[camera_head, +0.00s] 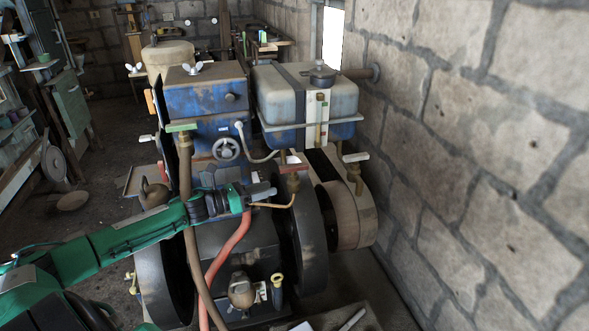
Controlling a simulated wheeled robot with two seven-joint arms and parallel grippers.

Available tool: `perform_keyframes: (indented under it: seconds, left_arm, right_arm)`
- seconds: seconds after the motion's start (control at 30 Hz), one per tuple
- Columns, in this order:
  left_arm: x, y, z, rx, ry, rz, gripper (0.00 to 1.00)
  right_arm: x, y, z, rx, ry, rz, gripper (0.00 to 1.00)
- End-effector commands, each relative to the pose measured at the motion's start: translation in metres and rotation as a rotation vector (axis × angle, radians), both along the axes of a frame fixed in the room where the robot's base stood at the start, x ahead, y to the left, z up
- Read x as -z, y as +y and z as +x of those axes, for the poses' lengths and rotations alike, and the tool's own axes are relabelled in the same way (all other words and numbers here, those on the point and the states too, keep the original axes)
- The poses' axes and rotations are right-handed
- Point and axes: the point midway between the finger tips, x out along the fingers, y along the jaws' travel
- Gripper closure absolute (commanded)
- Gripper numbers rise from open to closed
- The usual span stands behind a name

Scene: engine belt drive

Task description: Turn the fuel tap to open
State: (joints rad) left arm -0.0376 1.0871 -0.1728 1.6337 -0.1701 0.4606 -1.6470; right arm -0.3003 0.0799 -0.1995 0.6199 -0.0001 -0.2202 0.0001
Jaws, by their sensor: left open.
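The engine stands in the middle, with a blue and whitish fuel tank (342,95) on top. Below the tank is a small brass tap (293,183) with a short flat pale and red lever (293,161) and a thin copper pipe; it looks like the fuel tap. Its lever lies roughly crosswise, but I cannot tell its exact setting. My left gripper (266,192) is open just left of this tap, its fingers pointing right toward it. Whether they touch it I cannot tell. My green left arm comes in from the lower left. My right gripper is not in view.
A brass valve with a green lever (181,127) tops a brown upright hose on the left. Another valve with a pale lever (356,157) stands on the right. A red hose (229,250) runs below my gripper. Large flywheels and a stone wall (480,150) limit room on the right.

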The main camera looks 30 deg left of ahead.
Motion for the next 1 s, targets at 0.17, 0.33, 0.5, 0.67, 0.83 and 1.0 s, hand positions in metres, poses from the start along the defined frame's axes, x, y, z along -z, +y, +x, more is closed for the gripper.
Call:
perform_keyframes:
  seconds: [0.17,0.33,0.5,0.67,0.83,1.0]
  left_arm:
    - [-0.033,0.027,-0.001,0.105,-0.137,0.191,0.58]
    - [-0.041,0.031,-0.002,0.135,-0.177,0.238,0.58]
    - [-0.043,0.025,0.005,0.135,-0.178,0.235,0.58]
    - [-0.044,0.014,0.017,0.135,-0.177,0.235,0.58]
    - [-0.045,0.002,0.031,0.135,-0.178,0.233,0.58]
    - [-0.045,-0.012,0.047,0.134,-0.177,0.233,0.58]
  right_arm:
    - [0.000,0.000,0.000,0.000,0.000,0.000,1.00]
    - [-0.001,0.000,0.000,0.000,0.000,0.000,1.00]
    - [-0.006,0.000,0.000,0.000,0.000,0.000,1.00]
    - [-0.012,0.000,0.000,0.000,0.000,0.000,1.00]
    - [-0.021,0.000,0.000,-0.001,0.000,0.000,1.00]
    - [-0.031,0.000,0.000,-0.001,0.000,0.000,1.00]
